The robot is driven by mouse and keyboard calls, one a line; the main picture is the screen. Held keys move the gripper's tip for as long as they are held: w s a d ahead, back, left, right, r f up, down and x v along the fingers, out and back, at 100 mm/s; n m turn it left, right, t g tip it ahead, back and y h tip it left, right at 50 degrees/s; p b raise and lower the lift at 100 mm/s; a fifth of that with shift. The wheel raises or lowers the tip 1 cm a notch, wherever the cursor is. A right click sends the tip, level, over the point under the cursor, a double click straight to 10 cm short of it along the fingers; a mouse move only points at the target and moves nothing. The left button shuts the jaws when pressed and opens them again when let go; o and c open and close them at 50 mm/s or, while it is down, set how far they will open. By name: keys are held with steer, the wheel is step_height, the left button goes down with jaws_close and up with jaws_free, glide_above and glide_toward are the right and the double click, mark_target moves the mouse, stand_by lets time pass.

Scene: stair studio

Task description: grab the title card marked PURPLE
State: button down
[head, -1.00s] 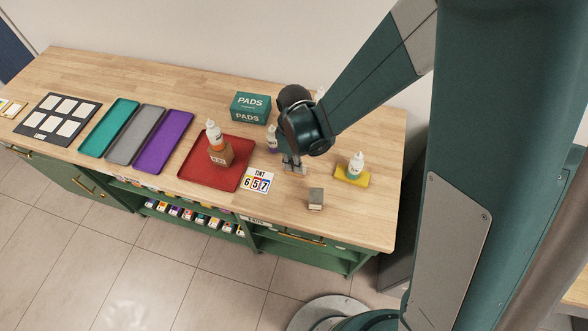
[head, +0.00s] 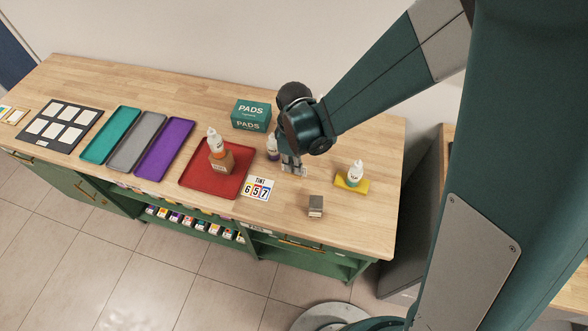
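No card with a readable PURPLE marking shows in the head view. Small cards (head: 14,117), too small to read, lie at the far left end of the bench. A purple tray (head: 165,148) lies left of the red tray. My gripper (head: 293,170) points down over the bench, right of the red tray and beside a small bottle with a purple band (head: 272,147). No card shows in it. Its fingers are too small and too dark to tell open from shut.
The red tray (head: 196,183) holds a brown block and a bottle. A card reading TINT 657 (head: 258,188), a grey block (head: 316,206) and a yellow pad (head: 351,184) with a bottle lie nearby. A PADS box (head: 251,113) stands behind. Bare wood shows at the right front.

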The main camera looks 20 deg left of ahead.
steer(key=shift+r, duration=3.3)
